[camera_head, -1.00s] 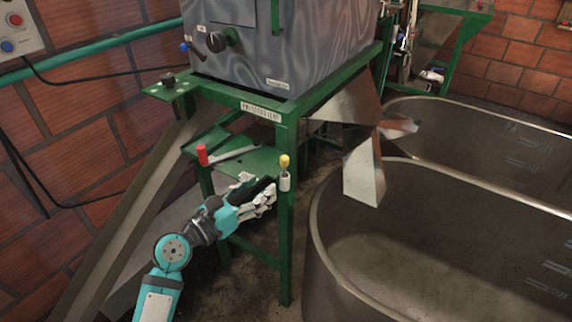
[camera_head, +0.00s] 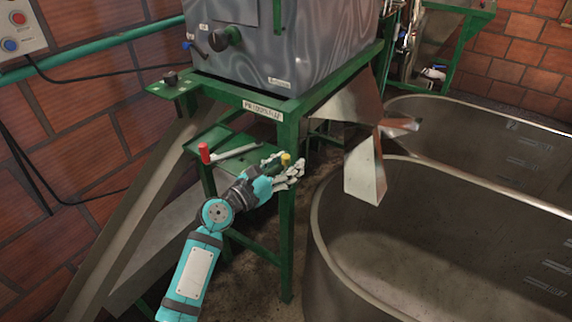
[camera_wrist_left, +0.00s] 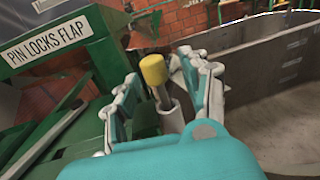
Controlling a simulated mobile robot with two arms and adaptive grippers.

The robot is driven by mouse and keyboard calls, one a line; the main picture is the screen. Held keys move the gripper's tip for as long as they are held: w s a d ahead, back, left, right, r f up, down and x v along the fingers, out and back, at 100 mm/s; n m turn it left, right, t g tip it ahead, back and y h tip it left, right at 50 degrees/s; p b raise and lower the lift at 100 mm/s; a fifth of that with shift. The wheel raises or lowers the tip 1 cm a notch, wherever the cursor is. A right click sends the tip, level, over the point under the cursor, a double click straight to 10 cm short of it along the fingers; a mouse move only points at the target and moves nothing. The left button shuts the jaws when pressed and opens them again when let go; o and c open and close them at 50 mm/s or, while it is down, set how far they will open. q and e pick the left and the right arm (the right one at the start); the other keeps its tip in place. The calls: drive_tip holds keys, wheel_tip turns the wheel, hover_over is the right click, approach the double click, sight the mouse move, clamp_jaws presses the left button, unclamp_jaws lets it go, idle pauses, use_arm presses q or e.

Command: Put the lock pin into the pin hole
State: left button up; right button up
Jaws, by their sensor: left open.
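The lock pin has a yellow knob (camera_wrist_left: 154,69) on a metal shaft and stands upright in a pale holder tube (camera_wrist_left: 172,116) on the green frame's leg. In the head view its yellow top (camera_head: 285,159) shows just at my left gripper (camera_head: 284,172). In the left wrist view my left gripper (camera_wrist_left: 160,97) is open, with one finger on each side of the pin, not closed on it. The label "PIN LOCKS FLAP" (camera_wrist_left: 45,58) is on the green frame. I cannot make out the pin hole. My right gripper is not in view.
The grey machine (camera_head: 285,45) is above. A metal chute (camera_head: 364,170) and a large tank (camera_head: 440,240) are to the right. Dark floor lies below the frame.

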use_arm(q)
clamp_jaws()
idle(0.7)
